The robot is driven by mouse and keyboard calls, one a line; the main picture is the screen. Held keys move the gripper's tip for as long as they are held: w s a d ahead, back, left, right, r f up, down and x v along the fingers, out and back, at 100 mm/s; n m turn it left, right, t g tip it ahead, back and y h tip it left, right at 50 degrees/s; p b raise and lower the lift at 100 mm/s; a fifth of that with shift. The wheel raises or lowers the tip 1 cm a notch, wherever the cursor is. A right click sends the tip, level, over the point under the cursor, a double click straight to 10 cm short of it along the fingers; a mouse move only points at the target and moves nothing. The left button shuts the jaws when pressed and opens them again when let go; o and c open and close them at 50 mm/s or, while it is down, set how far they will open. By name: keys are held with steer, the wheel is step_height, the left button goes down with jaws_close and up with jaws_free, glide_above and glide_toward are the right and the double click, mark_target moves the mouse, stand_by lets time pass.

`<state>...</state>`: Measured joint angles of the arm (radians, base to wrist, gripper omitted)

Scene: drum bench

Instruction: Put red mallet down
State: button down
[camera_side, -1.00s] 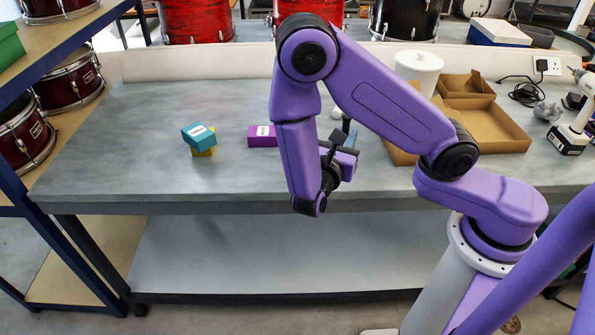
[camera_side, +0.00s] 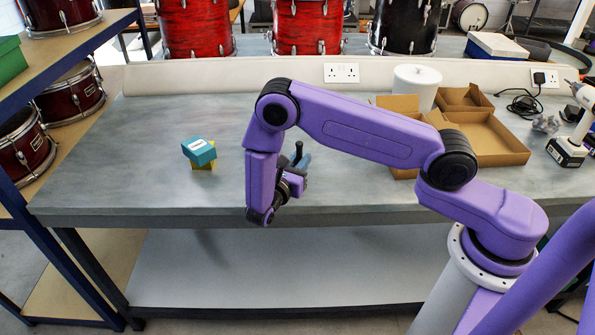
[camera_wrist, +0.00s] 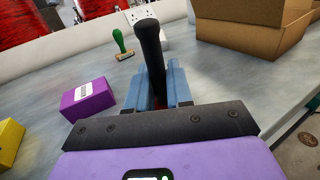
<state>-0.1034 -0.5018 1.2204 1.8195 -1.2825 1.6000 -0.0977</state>
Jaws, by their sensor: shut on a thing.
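My gripper (camera_wrist: 155,88) shows blue-grey fingers in the wrist view, closed around a black handle (camera_wrist: 150,50) that stands nearly upright between them.
A purple box (camera_wrist: 88,100) and yellow block (camera_wrist: 9,142) lie left of my gripper. A green stamp (camera_wrist: 122,43) stands beyond. A teal box (camera_side: 199,151) rests on the yellow block.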

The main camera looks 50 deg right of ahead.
steer(key=shift+w+f, duration=0.15)
steer(key=shift+f, duration=0.05)
steer(key=shift+w+f, duration=0.2)
steer(key=shift+f, duration=1.5)
steer(key=shift+f, duration=0.1)
steer(key=c, duration=1)
jaws_free()
